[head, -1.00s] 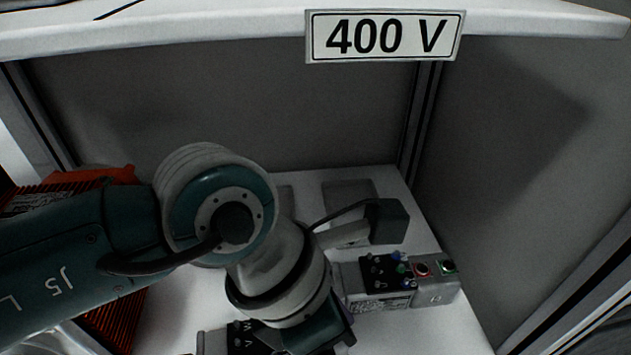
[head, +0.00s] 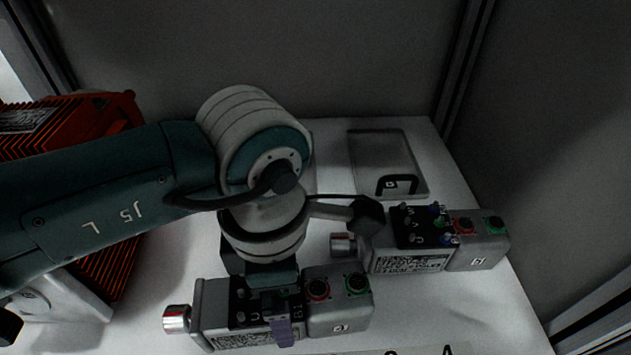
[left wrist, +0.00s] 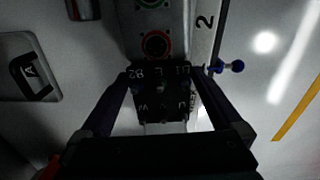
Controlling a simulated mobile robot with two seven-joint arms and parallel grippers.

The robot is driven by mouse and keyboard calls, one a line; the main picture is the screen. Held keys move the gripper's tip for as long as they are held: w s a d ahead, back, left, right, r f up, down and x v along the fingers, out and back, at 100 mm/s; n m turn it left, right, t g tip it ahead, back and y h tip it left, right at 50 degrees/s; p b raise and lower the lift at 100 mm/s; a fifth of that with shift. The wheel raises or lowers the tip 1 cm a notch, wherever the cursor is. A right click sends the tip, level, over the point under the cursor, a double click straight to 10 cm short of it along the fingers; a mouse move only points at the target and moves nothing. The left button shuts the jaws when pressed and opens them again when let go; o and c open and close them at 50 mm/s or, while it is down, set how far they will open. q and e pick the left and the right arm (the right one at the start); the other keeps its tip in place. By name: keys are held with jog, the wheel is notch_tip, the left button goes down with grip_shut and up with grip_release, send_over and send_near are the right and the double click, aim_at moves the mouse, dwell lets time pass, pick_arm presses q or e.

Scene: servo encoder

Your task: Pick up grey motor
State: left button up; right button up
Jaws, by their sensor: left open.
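A grey motor (head: 208,308) with a black terminal block, red and green round connectors and a silver shaft lies at the front of the white surface. A second, similar grey motor (head: 400,255) lies behind it to the right, with blue and green terminals. My left gripper (head: 277,318) is above the front motor's terminal block, its fingers pointing down. In the left wrist view, the open gripper (left wrist: 163,82) has one finger on each side of the front motor (left wrist: 160,18). I cannot tell whether the fingers touch it. My right gripper is not in view.
An orange-red finned unit (head: 75,130) stands at the left. A grey plate with a black handle (head: 398,184) lies at the back. Grey walls enclose the back and right. White surface is free at the front right.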

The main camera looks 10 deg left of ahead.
pick_arm(q)
notch_tip(320, 180, down, 2)
jog(key=shift+f+b, duration=0.2)
jog(key=shift+b, duration=0.25)
jog(key=shift+r, duration=0.1)
jog(key=shift+c, duration=0.5)
grip_shut()
jog(key=shift+d+r, duration=0.1)
jog(key=shift+r, duration=0.05)
